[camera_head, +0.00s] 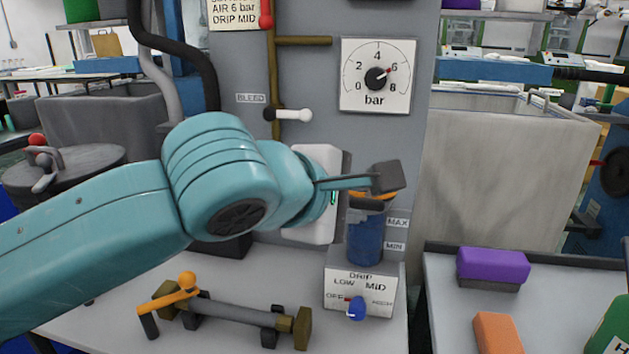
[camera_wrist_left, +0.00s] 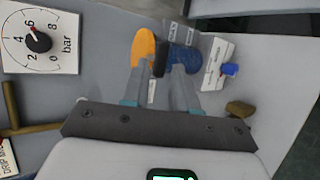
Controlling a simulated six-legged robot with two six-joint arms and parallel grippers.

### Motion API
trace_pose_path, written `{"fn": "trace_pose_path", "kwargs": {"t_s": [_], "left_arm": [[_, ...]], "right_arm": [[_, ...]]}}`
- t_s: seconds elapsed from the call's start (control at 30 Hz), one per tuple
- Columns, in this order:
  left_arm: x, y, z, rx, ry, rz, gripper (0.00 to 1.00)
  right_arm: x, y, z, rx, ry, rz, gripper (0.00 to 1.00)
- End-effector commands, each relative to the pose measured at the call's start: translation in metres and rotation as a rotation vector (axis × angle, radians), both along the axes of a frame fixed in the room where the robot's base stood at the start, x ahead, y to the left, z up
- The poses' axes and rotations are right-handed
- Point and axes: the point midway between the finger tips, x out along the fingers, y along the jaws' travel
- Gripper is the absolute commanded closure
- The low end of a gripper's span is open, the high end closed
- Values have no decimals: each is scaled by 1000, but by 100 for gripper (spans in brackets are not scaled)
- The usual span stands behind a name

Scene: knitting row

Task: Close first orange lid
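An orange lid (camera_head: 374,196) shows as a thin band at the top of a blue jar (camera_head: 365,238), partly hidden by my gripper. In the left wrist view the lid (camera_wrist_left: 143,46) is a rounded orange shape just left of the blue jar (camera_wrist_left: 186,57). My left gripper (camera_head: 386,178) reaches in from the left, with its dark fingertips at the jar's top. In the wrist view its fingers (camera_wrist_left: 160,62) overlap the lid and jar. I cannot tell whether they touch the lid or how wide they stand. My right gripper is not in view.
A white drip box (camera_head: 358,290) with a blue knob stands below the jar. A pressure dial (camera_head: 377,76) and a white-handled bleed lever (camera_head: 293,115) are on the grey panel. An orange-handled pipe valve (camera_head: 235,312) lies in front. Purple (camera_head: 492,266) and orange (camera_head: 497,333) blocks are at right.

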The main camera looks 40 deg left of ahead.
Motion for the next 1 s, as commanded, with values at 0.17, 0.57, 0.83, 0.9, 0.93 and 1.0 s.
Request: {"fn": "trace_pose_path", "kwargs": {"t_s": [0.17, 0.57, 0.83, 0.9, 0.93, 1.0], "left_arm": [[-44, -7, 30, 0, -4, -10, 72], [-94, -11, 53, 1, 0, -5, 72], [-99, -10, 53, 0, 2, 0, 72], [-99, -10, 53, 0, 2, 0, 72], [-99, -10, 53, 0, 2, 0, 72], [-98, -10, 53, 2, 2, -2, 89]], "right_arm": [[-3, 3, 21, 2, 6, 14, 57], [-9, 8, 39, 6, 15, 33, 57], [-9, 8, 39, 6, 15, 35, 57], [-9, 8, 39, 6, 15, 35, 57], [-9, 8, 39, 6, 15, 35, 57], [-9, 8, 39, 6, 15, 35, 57]]}}
